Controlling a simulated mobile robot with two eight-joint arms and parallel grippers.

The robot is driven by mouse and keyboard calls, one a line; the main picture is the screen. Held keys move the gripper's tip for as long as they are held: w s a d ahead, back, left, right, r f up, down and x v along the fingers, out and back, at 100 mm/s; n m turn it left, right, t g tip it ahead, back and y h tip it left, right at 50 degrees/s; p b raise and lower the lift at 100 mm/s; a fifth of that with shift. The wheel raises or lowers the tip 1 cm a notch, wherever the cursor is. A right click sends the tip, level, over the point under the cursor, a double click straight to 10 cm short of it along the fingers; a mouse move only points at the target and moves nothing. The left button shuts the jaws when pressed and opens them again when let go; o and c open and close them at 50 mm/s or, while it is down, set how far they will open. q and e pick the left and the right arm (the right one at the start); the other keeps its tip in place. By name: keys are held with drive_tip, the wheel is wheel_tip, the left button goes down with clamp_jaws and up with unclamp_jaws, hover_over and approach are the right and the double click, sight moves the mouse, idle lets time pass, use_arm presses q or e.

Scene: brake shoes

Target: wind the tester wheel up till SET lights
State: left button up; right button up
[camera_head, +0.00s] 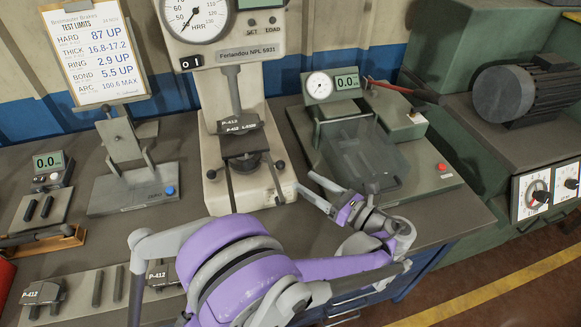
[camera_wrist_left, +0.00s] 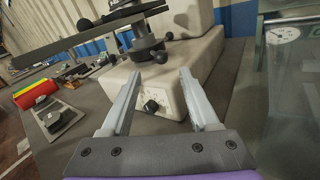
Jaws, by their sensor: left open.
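The beige tester (camera_head: 233,100) stands at the back middle, with a round dial (camera_head: 196,14) on top. Its SET lamp (camera_head: 250,21) looks unlit. A brake shoe marked P-412 (camera_head: 240,127) sits under the tester's ram. Below it is a dark screw and hub with black knobs (camera_head: 279,165); the wheel's full outline is hard to make out. The hub (camera_wrist_left: 148,50) also shows in the left wrist view, beyond the fingertips. My left gripper (camera_head: 303,184) is open and empty, just right of the tester's base. In the wrist view, its fingers (camera_wrist_left: 160,76) point towards the base. My right gripper is out of view.
A gauge stand with a clear guard (camera_head: 368,155) stands close to the right of my left gripper. A small fixture (camera_head: 132,185) stands left of the tester. Brake shoes (camera_head: 42,292) lie at the front left. A motor (camera_head: 520,92) is at the far right.

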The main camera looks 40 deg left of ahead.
sight(284, 167)
use_arm(q)
drive_tip(key=a, duration=0.7)
drive_tip(key=shift+w+a, duration=0.3)
drive_tip(key=shift+w, duration=0.1)
clamp_jaws()
idle(0.9)
